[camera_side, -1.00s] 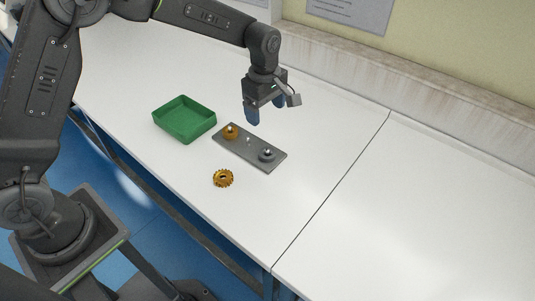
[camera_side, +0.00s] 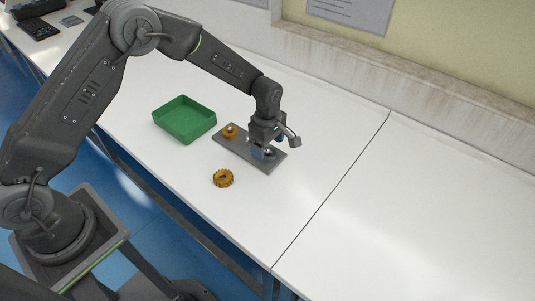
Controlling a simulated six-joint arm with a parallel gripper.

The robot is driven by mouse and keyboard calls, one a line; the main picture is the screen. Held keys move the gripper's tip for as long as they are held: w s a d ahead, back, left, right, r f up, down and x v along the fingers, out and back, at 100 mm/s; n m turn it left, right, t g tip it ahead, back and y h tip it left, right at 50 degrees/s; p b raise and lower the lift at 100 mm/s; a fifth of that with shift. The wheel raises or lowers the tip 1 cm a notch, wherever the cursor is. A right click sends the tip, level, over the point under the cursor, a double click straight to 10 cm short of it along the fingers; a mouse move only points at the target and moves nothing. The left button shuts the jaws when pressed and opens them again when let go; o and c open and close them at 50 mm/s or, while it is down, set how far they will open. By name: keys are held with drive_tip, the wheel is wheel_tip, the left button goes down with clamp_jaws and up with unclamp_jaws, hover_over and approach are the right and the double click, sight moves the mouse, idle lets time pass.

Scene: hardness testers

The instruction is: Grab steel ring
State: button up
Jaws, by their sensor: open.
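The steel ring (camera_side: 271,154) is a small grey ring at the right end of a dark grey plate (camera_side: 238,149). My gripper (camera_side: 267,148) is low over that end of the plate, pointing down. Its blue fingers are open and appear to be around the ring, one on the near side and one on the far side. The fingers partly hide the ring, and I cannot tell whether they touch it.
A brass-coloured part (camera_side: 230,131) sits at the left end of the plate. A brass gear (camera_side: 223,178) lies on the white table in front of the plate. A green open tray (camera_side: 184,120) stands to the left. The table to the right is clear.

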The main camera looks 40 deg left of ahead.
drive_tip(key=shift+f, duration=1.35)
drive_tip(key=shift+c, duration=0.4)
drive_tip(key=c, duration=1)
